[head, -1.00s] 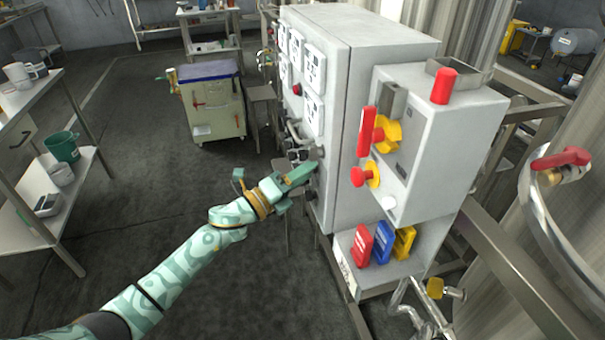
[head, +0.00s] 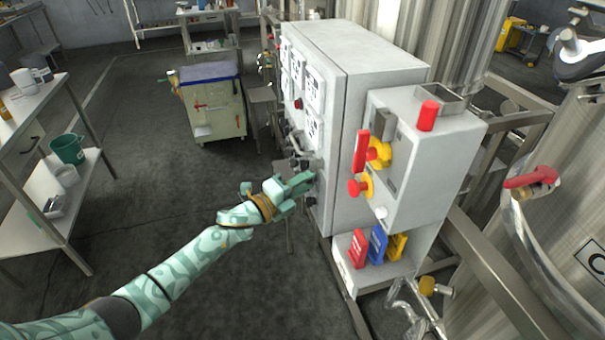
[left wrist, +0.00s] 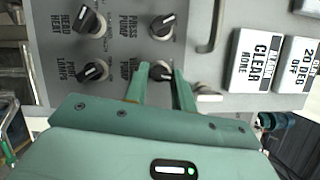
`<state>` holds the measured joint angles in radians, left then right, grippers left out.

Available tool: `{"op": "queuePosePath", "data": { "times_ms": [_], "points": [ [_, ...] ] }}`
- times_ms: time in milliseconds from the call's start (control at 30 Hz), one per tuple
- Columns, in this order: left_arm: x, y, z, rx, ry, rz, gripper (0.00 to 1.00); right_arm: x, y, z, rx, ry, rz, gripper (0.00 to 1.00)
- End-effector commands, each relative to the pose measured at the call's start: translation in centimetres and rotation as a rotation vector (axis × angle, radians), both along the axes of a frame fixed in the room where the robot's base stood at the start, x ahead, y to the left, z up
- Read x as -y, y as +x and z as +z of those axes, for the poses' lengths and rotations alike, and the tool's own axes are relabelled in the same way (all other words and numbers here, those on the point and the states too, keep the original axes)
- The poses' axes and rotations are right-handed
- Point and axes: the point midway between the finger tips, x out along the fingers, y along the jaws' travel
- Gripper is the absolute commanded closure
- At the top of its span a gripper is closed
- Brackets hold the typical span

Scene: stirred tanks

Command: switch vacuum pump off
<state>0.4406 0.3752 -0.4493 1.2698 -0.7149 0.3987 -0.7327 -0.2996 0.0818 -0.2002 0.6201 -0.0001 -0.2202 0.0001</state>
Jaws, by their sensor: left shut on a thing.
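The vacuum pump knob (left wrist: 160,72) is a dark rotary switch on the grey panel, seen in the left wrist view. Its label beside it is partly covered by a finger, with "PUMP" partly readable. My left gripper (left wrist: 161,80) has one finger on each side of this knob and is shut on it. The knob's pointer is mostly hidden between the fingers, so its setting cannot be told. In the head view, my left gripper (head: 308,182) reaches the left-facing front of the grey control cabinet (head: 345,180). My right gripper is not in view.
Close by are the press pump knob (left wrist: 162,26), two more dark knobs on the left, and white label plates (left wrist: 254,62). A side box (head: 415,150) with red and yellow handles stands right of the cabinet. The floor on the left is clear up to a shelf (head: 45,185).

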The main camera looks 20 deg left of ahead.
Motion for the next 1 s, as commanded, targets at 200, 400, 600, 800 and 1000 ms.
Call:
{"op": "queuePosePath", "data": {
  "times_ms": [200, 400, 600, 800, 1000],
  "points": [
    [-0.1, 0.0, 1.0, -0.171, -0.112, 0.002, 0.97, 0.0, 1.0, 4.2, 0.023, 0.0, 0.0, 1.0],
    [-0.1, 0.0, 1.0, -0.319, -0.213, 0.003, 0.97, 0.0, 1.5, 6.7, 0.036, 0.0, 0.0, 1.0],
    [-0.2, 0.1, 0.8, -0.44, -0.294, 0.004, 0.97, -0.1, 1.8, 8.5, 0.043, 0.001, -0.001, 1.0],
    [-0.2, 0.1, 0.7, -0.525, -0.353, 0.002, 0.97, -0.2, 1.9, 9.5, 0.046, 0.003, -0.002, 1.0],
    [-0.2, 0.1, 0.5, -0.571, -0.384, 0.002, 0.97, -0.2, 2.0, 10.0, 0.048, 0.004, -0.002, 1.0]
  ]
}}
